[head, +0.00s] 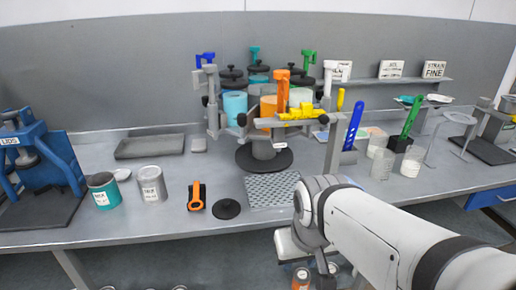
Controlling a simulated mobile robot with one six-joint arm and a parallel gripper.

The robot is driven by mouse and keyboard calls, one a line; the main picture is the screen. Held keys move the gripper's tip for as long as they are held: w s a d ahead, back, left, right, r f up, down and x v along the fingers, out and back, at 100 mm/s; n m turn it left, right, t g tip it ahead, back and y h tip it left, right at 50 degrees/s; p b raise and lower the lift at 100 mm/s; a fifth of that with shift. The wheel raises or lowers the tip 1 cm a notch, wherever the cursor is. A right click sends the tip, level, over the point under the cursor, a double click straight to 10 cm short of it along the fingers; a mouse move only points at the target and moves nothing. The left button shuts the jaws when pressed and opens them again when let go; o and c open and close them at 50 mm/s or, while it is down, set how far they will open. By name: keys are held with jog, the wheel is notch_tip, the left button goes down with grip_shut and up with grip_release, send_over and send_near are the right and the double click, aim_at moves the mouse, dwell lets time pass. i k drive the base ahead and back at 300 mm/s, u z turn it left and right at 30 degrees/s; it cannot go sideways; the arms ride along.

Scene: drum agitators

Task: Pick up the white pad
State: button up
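A small flat white disc (122,174) lies on the grey bench at the left, just behind and between two cans. It may be the white pad, but it is too small to be sure. Another pale round piece (27,158) sits in the blue press at the far left. My arm comes in from the lower right and bends down at the bench's front edge. My gripper (296,245) seems to be at its end, below the bench edge and well to the right of the disc. Its fingers are not clear, and I see nothing held.
A teal can (103,190) and a grey can (152,184) stand in front of the disc. An orange-and-black tool (197,196) and a black disc (226,208) lie nearby. Agitator stands (264,157) fill the middle; beakers (382,163) stand right. The front left bench is fairly clear.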

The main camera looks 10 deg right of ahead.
aim_at(198, 145)
jog(key=z, duration=0.1)
jog(key=k, duration=0.55)
jog(key=u, duration=1.6)
jog(key=i, duration=1.05)
jog(key=z, duration=1.6)
jog(key=i, duration=0.45)
jog(key=u, duration=0.15)
